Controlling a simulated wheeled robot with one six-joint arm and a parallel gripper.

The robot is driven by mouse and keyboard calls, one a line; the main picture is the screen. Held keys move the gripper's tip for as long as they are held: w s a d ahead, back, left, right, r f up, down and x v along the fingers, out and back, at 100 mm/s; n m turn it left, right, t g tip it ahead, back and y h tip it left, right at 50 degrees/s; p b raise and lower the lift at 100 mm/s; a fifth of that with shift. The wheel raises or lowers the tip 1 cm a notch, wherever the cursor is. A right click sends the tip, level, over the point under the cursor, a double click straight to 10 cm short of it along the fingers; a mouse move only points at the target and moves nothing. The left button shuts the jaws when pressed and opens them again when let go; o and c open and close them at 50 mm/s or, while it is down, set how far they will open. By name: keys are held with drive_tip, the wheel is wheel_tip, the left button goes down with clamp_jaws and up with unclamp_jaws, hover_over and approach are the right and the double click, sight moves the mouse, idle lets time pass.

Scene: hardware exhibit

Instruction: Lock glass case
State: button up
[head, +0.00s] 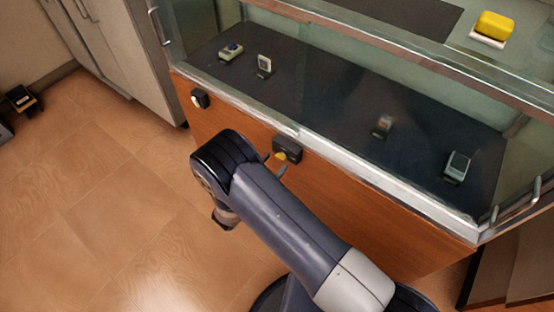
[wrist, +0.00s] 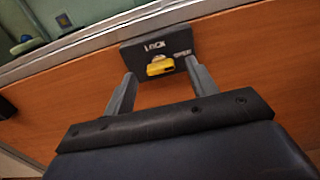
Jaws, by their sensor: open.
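The glass case (head: 340,165) stands on an orange-brown wood base and has a metal-framed front edge. On the wood panel below that edge is a dark lock box (head: 287,149) with a yellow key (head: 281,156) in it. The yellow key (wrist: 160,68) lies roughly crosswise. My gripper (head: 275,163) is open in front of the lock box. Its fingers stand left and right of the key in the wrist view (wrist: 160,80), with gaps showing; contact is not visible.
Several small devices stand inside the case, and a yellow one (head: 494,25) stands higher up. Grey cabinets (head: 120,50) are at the back left.

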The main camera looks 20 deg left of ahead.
sight(281, 156)
drive_tip(key=shift+x, duration=1.15)
drive_tip(key=c, duration=1)
